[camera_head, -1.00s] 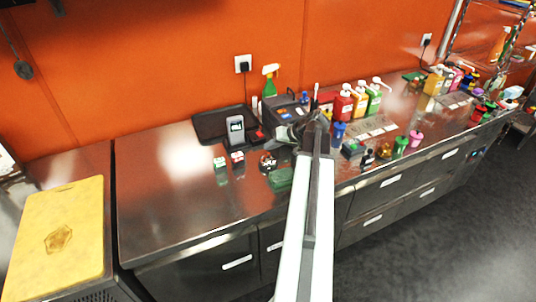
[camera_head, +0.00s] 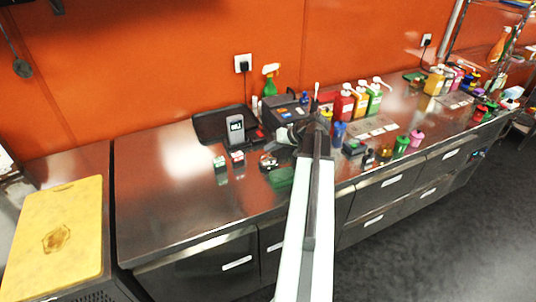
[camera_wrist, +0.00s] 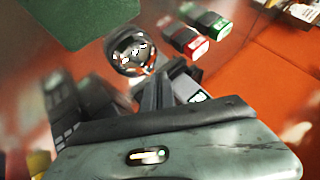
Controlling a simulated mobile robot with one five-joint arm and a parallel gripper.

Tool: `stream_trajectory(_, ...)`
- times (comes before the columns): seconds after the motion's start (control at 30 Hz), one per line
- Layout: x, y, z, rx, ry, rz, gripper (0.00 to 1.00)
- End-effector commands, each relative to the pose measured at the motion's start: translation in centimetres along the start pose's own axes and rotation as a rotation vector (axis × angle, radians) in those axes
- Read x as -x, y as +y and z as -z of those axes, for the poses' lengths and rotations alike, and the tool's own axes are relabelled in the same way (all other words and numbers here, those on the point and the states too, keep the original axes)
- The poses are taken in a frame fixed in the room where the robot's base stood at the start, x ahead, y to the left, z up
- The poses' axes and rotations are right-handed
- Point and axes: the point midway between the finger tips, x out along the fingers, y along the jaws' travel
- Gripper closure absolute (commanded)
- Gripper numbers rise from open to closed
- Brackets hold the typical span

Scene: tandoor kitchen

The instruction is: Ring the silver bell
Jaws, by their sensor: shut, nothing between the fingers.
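The silver bell (camera_head: 268,161) looks like a small, round, shiny thing with a dark base, standing on the steel counter (camera_head: 165,190). In the wrist view the bell (camera_wrist: 130,50) is above and left of the fingertips, with bright highlights on its dome. My gripper (camera_head: 284,136) is at the end of my arm over the counter, up and to the right of the bell in the head view. In the wrist view my gripper (camera_wrist: 168,88) has its fingers together and empty, apart from the bell in the picture. My arm hides part of the counter.
A green block (camera_head: 280,178) lies close in front of the bell. Two small boxes, green (camera_head: 219,162) and red (camera_head: 238,157), and a card reader (camera_head: 236,130) stand left and behind. Several bottles (camera_head: 360,100) stand to the right.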

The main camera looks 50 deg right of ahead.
Motion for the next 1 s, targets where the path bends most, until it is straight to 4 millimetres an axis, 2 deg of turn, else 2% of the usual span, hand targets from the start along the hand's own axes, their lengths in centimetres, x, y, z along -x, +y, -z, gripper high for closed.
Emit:
stream_trajectory(0.7,-0.3,0.3,-0.3,0.0,0.0,0.0,1.0)
stream_trajectory(1.0,0.7,-0.5,0.5,0.0,0.0,-0.001,1.0)
